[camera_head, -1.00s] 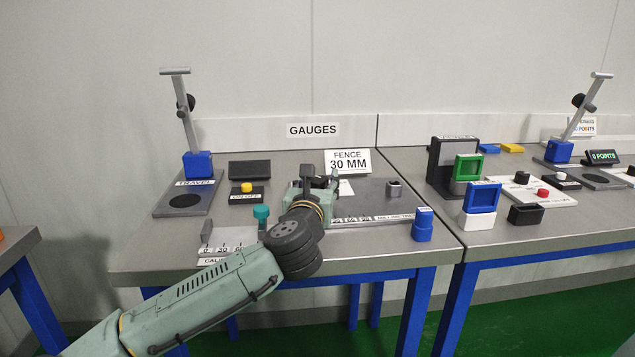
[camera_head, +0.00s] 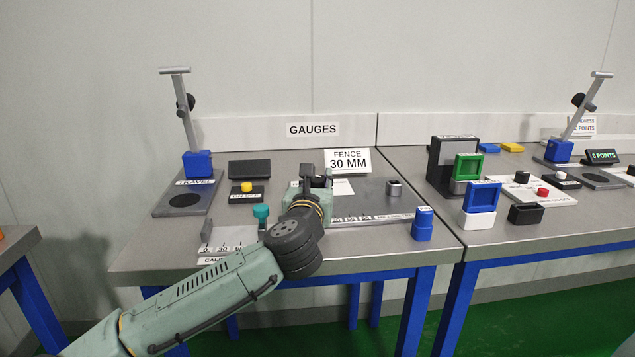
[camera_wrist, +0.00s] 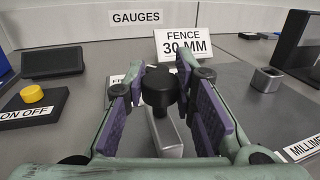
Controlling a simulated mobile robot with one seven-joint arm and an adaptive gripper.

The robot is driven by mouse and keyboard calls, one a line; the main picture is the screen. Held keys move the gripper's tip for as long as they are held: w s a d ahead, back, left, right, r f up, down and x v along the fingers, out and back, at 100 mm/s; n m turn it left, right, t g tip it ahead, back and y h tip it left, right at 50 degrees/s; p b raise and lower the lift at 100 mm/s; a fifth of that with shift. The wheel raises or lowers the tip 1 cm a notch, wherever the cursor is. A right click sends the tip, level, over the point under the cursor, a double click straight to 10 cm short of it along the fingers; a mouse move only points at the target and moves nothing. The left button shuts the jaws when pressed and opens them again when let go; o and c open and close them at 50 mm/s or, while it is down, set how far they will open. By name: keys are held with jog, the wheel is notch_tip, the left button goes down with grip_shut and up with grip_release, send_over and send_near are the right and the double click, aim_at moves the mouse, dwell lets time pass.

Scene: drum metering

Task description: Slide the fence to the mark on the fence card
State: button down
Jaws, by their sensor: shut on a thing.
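The fence card (camera_head: 348,162) reads FENCE 30 MM and stands at the back of the gauge table; it also shows in the wrist view (camera_wrist: 183,44). My gripper (camera_head: 316,181) is over the dark plate in front of the card. In the wrist view my gripper (camera_wrist: 160,82) has its purple pads on both sides of a black knob (camera_wrist: 158,90) and is shut on it. The grey metal fence (camera_wrist: 168,136) runs below the knob. The arm hides the fence in the head view, and I cannot read its place on the scale (camera_head: 372,218).
A grey block with a hole (camera_head: 394,188) sits on the plate to the right. A blue block (camera_head: 422,224) stands at the front right. A teal knob (camera_head: 261,212) is left of my wrist. A yellow button (camera_head: 247,187) and a blue-based stand (camera_head: 198,165) are further left.

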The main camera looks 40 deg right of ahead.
jog(key=shift+s+d, duration=0.4)
jog(key=shift+d, duration=0.3)
jog(key=shift+s+d, duration=0.4)
jog(key=shift+d, duration=0.25)
jog(key=c, duration=1.3)
grip_release()
jog(key=shift+a, duration=0.1)
jog(key=v, duration=1.2)
jog(key=shift+s, duration=0.1)
